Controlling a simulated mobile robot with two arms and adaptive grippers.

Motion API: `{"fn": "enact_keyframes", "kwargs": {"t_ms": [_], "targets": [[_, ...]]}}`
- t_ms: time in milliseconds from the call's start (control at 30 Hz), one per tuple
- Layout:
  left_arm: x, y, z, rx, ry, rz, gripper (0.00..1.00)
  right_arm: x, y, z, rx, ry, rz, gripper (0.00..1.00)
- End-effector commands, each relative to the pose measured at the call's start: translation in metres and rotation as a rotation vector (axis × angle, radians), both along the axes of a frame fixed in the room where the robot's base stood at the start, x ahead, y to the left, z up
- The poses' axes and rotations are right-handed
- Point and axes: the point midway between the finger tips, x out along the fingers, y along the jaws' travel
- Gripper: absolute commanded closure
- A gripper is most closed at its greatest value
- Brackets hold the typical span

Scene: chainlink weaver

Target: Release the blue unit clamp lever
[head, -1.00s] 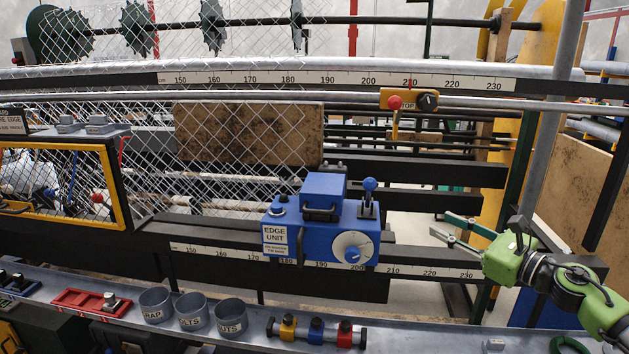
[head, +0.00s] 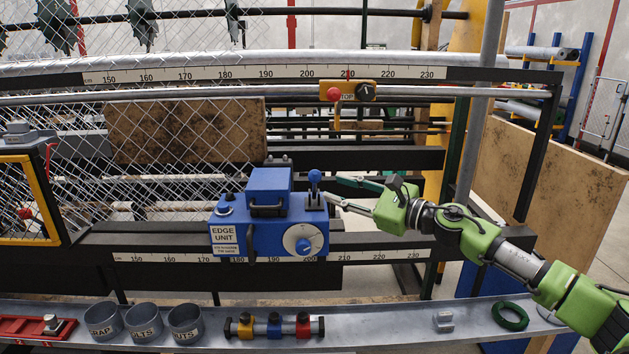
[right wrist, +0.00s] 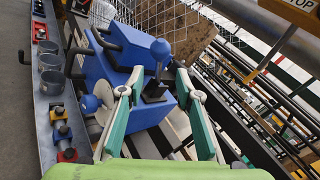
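The blue edge unit (head: 262,222) sits on the lower ruled rail and also shows in the right wrist view (right wrist: 117,72). Its clamp lever (head: 314,189) stands upright on the right end of its top, with a round blue knob. In the right wrist view the lever's knob (right wrist: 160,49) shows just beyond the fingertips. My right gripper (head: 331,189) is open, its fingers pointing left at the lever from the right. In the right wrist view the gripper (right wrist: 151,80) has the lever ahead, between the lines of its fingers. Contact cannot be told. My left gripper is not in view.
A yellow stop box (head: 348,93) with a red button hangs from the upper rail. Chain-link mesh (head: 170,90) lies behind and left of the unit. The tray (head: 385,325) below holds several cups, colored clamps and a green ring (head: 510,316).

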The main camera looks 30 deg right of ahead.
Motion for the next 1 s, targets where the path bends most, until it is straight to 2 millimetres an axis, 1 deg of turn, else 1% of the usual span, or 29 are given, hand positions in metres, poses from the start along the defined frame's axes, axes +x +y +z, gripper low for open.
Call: {"fn": "enact_keyframes", "kwargs": {"t_ms": [33,67,267,400,700,833,1000], "targets": [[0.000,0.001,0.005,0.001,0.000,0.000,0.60,0.004,0.001,0.005,0.002,-0.005,-0.001,0.68],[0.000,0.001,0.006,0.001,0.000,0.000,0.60,0.006,0.002,0.005,0.002,-0.005,-0.001,0.68],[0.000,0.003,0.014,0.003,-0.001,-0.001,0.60,0.020,0.008,0.005,0.000,-0.005,0.002,0.68],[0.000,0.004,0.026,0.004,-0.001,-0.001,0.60,0.033,0.011,0.006,0.003,-0.004,-0.001,0.68],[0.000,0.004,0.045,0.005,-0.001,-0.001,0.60,0.061,0.021,0.004,0.002,-0.002,0.000,0.68],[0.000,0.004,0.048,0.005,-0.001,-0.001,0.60,0.069,0.025,0.003,-0.001,-0.002,0.002,0.68],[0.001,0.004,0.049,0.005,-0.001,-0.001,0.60,0.072,0.027,0.001,-0.002,0.000,0.003,0.68]]}}
